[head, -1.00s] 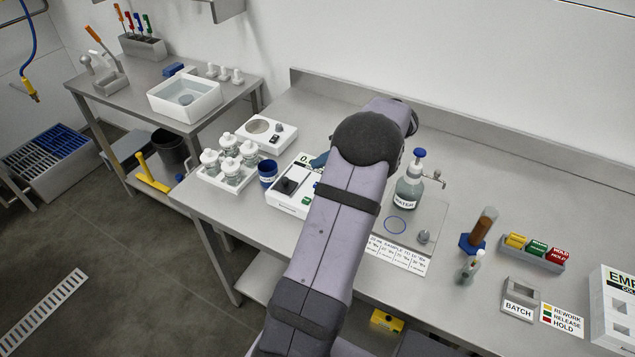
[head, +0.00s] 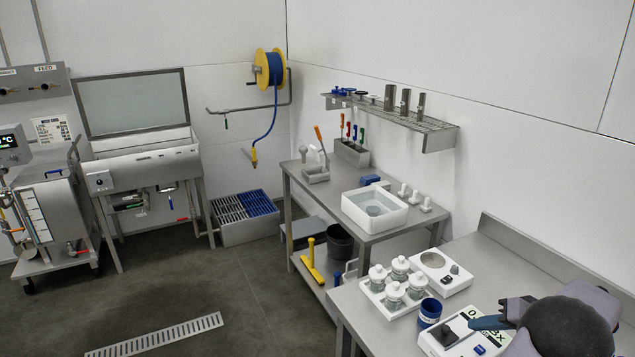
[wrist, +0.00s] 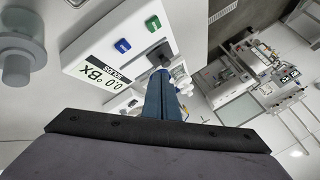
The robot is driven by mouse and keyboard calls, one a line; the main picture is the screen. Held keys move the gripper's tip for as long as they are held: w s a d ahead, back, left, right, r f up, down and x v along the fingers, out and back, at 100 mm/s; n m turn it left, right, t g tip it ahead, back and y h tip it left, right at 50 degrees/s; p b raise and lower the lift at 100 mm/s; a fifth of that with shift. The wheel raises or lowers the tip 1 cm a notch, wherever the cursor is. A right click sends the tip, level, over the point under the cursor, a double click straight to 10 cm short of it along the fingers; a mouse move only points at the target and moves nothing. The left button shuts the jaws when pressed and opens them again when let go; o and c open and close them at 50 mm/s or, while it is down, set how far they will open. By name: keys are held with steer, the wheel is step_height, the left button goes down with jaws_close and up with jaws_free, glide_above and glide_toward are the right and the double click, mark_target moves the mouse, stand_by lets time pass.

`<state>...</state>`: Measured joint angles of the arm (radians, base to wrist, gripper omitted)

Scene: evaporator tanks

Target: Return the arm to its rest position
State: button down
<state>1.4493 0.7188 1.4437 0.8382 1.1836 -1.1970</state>
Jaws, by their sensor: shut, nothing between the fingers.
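My arm shows at the lower right of the head view, with my gripper (head: 474,323) reaching left from it. Its blue fingers are together and empty, over or beside the white BX meter (head: 436,343). I cannot tell how high above it they are. In the wrist view the closed fingers (wrist: 160,80) point away from the camera, with the meter (wrist: 112,62) to their left, its display and coloured buttons in sight. The dark round joint of my arm hides part of the bench.
Beside the meter stand a blue cup (head: 430,313), a tray of several jars (head: 372,287) and a round-topped white device (head: 440,272). A side table with a white basin (head: 374,212) stands behind. A steel vat (head: 145,160) is at the left. The floor between is mostly clear.

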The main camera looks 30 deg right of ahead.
steer(key=w+a+f+n+g+y, duration=0.1)
steer(key=w+a+n+g, duration=0.3)
steer(key=a, duration=0.9)
steer(key=w+a+m+g+y, duration=0.15)
steer(key=w+a, duration=0.45)
steer(key=a, duration=0.8)
steer(key=s+a+f+n+g+h, duration=0.1)
steer(key=s+a+n+h, duration=0.1)
steer(key=s+a, duration=0.3)
steer(key=s+a+f+n+g+h, duration=0.1)
steer(key=s+a, duration=0.5)
steer(key=a, duration=0.8)
steer(key=shift+f+n+g+h, duration=0.3)
steer(key=shift+n+g+h, duration=0.25)
steer(key=shift+n, duration=0.5)
step_height(320, 180, down, 10)
steer(key=b, duration=0.9)
steer(key=shift+r+b, duration=0.2)
steer(key=shift+b, duration=0.1)
